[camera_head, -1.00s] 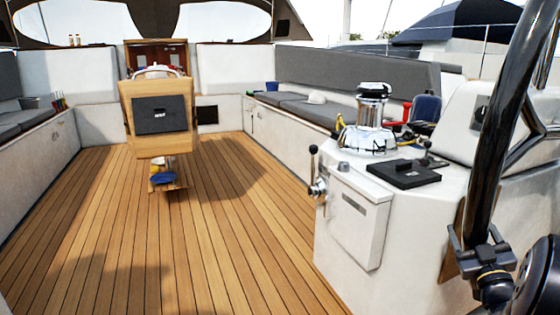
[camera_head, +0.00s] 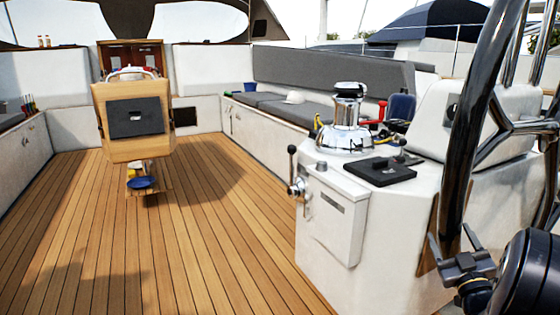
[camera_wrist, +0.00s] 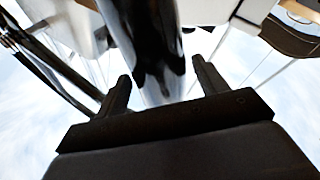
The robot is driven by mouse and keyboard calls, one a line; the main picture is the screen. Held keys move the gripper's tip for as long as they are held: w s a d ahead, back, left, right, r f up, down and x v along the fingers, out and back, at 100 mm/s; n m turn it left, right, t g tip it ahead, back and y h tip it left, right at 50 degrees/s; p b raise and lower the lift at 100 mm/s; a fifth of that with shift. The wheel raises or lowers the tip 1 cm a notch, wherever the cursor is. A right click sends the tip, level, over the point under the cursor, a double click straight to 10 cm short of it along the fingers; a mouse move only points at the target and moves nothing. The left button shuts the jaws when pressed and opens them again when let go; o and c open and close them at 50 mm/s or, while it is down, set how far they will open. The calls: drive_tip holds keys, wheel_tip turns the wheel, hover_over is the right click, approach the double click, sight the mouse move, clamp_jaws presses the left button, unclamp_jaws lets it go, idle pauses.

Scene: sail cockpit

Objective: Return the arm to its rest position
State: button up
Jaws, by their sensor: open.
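My gripper (camera_head: 450,236) is at the lower right of the head view, beside the lower part of a thick, glossy black steering wheel rim (camera_head: 477,105). Its jaws are open. In the wrist view the two dark fingers of my gripper (camera_wrist: 160,70) stand apart, with the black wheel rim (camera_wrist: 152,45) showing between or beyond them. I cannot tell whether they touch it. Nothing is held. Part of my arm (camera_head: 530,272) shows at the right edge of the head view.
The white helm console (camera_head: 400,215) stands close to the wheel, with a chrome winch (camera_head: 347,115), a black plate (camera_head: 380,171) and a lever (camera_head: 292,165). A wooden table (camera_head: 135,120) stands further left. The teak floor (camera_head: 220,245) between is clear.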

sight(450, 186)
drive_tip(key=x, duration=0.3)
drive_tip(key=shift+w+a+r+b, duration=0.1)
drive_tip(key=shift+w+b, duration=0.2)
drive_tip(key=shift+b, duration=0.05)
drive_tip(key=a+r+m+p, duration=0.1)
drive_tip(key=r+p, duration=0.2)
drive_tip(key=r, duration=0.1)
drive_tip(key=s+r+m+g+p, duration=0.1)
drive_tip(key=r+p, duration=0.3)
drive_tip(key=a+r+m+h+p, duration=0.1)
drive_tip(key=r+p, duration=0.3)
drive_tip(key=shift+s+a, duration=0.35)
